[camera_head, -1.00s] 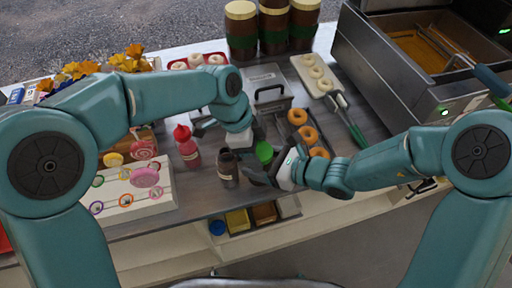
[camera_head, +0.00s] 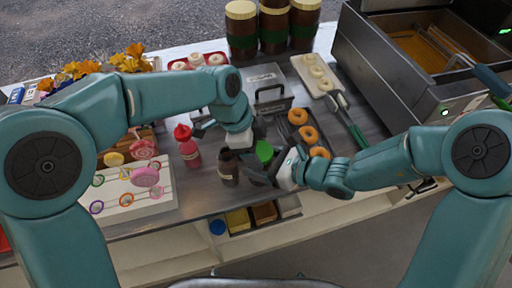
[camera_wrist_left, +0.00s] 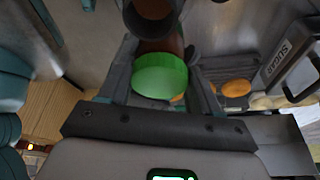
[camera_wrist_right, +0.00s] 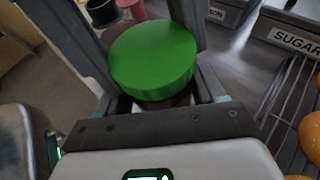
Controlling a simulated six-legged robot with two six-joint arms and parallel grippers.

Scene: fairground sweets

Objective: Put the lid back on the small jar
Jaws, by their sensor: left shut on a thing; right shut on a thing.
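The green lid (camera_head: 264,150) is at the mouth of the brown small jar, which shows in the left wrist view (camera_wrist_left: 168,45). The lid shows large in the right wrist view (camera_wrist_right: 153,58), roughly level, with brown just below it. I cannot tell whether it is fully seated. My left gripper (camera_head: 246,150) is shut on the jar, its fingers converging on the brown body. My right gripper (camera_head: 268,170) is shut on the lid, with a finger on each side. In the head view, the grippers hide most of the jar.
A dark brown open container (camera_head: 228,168) stands close left of the grippers, beside a red squeeze bottle (camera_head: 187,148). Several doughnuts (camera_head: 308,134) lie on a rack to the right. A sugar bin (camera_wrist_left: 290,60) is behind. The counter's front edge is close.

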